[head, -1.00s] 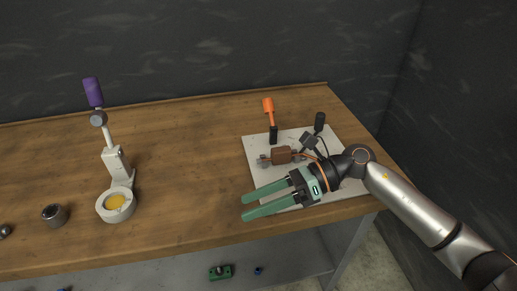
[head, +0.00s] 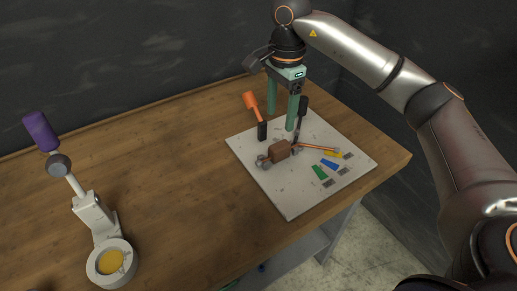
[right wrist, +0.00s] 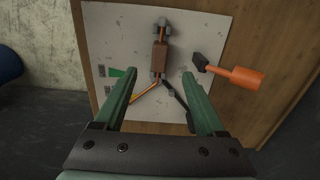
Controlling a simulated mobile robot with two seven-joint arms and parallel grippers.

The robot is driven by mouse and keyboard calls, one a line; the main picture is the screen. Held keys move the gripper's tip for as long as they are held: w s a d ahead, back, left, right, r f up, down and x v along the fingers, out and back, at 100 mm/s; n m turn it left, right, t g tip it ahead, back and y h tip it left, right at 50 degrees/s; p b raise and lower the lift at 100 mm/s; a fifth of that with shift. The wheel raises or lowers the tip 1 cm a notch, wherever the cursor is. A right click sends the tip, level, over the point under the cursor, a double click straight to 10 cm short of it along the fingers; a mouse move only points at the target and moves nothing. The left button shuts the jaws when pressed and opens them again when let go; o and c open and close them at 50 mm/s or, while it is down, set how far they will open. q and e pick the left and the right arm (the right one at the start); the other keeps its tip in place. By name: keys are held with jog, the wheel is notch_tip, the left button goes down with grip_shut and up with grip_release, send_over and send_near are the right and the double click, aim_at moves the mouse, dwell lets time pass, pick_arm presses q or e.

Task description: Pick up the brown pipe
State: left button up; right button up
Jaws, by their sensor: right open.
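A thin copper-brown pipe (head: 318,147) lies on the white board (head: 290,205). Its left end meets a brown block (head: 280,150) with grey ends. In the right wrist view the pipe (right wrist: 147,93) runs down and left from the brown block (right wrist: 159,57), partly behind the left finger. My right gripper (head: 281,119) is open and empty, pointing down over the back part of the board. In the right wrist view its green fingers (right wrist: 160,74) stand on either side of the block's lower end, apart from it. My left gripper is out of view.
An orange-handled switch (head: 252,105) stands close left of the gripper, and a black-handled lever (head: 302,108) close right. Blue, green and yellow tags (head: 320,171) lie at the board's right. A purple-handled stand (head: 95,215) is far left. The table's middle is clear.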

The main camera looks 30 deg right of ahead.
aim_at(280, 145)
jog(key=f, duration=0.6)
jog(key=shift+w+d+f+p, duration=0.1)
jog(key=shift+d+f+p, duration=0.2)
jog(key=shift+d, duration=0.05)
jog(key=shift+f+p, duration=0.55)
jog(key=shift+f, duration=2.2)
jog(key=shift+c, duration=0.4)
grip_shut()
jog(key=shift+r, duration=0.1)
